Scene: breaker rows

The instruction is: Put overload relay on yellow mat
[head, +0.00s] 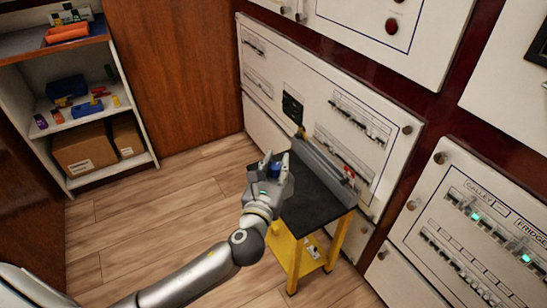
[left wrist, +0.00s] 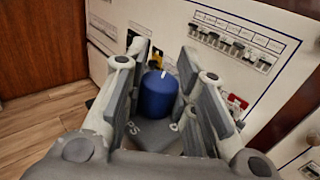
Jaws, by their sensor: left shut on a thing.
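My left gripper (head: 276,160) is over the black top of a yellow cart, in the middle of the head view. It is shut on a blue rounded object (head: 277,169) with a small pale tip. The object also shows upright between the fingers in the left wrist view (left wrist: 158,98). I cannot tell for sure whether it is the overload relay. No yellow mat can be made out in either view. My right gripper is not in view.
The cart (head: 318,207) stands against a white breaker panel (head: 300,75). A red item (head: 349,171) is near its right end. A shelf (head: 75,129) at the left holds boxes and small coloured parts. The wooden floor (head: 150,220) between is clear.

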